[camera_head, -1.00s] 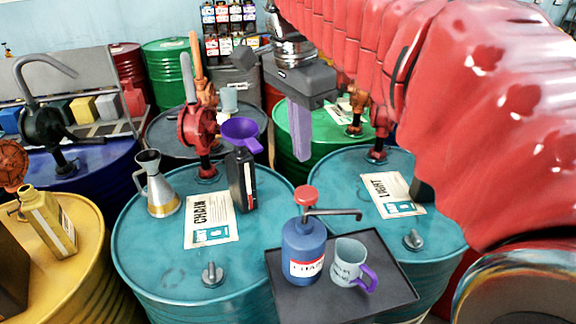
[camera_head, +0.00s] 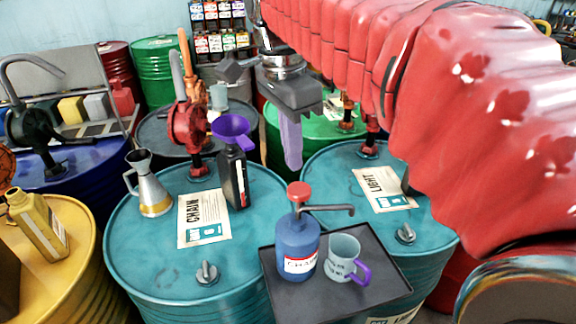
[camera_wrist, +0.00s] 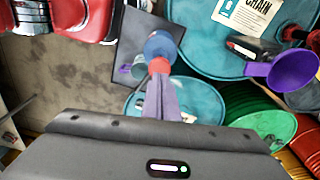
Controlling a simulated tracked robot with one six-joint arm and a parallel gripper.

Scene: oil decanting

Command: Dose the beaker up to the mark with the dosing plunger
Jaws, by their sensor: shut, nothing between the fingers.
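The dosing plunger is a blue bottle (camera_head: 296,246) with a white label, a red cap (camera_head: 299,190) and a dark spout pointing right. It stands on a dark tray (camera_head: 375,288). The beaker, a grey-green cup (camera_head: 343,257) with a purple handle and dark markings, stands just right of the bottle under the spout; its fill level cannot be seen. My gripper (camera_head: 292,162) is shut and empty, pointing down above and behind the bottle, apart from it. In the wrist view the shut fingers (camera_wrist: 161,98) line up in front of the red cap and blue bottle (camera_wrist: 161,46).
A teal drum (camera_head: 150,255) left of the tray bears a metal can (camera_head: 150,190), a dark bottle (camera_head: 233,178) with a purple funnel (camera_head: 232,130), and a CHAIN sheet (camera_head: 203,218). Another teal drum (camera_head: 345,170) stands behind the tray at right. A red hand pump (camera_head: 188,128) rises at left.

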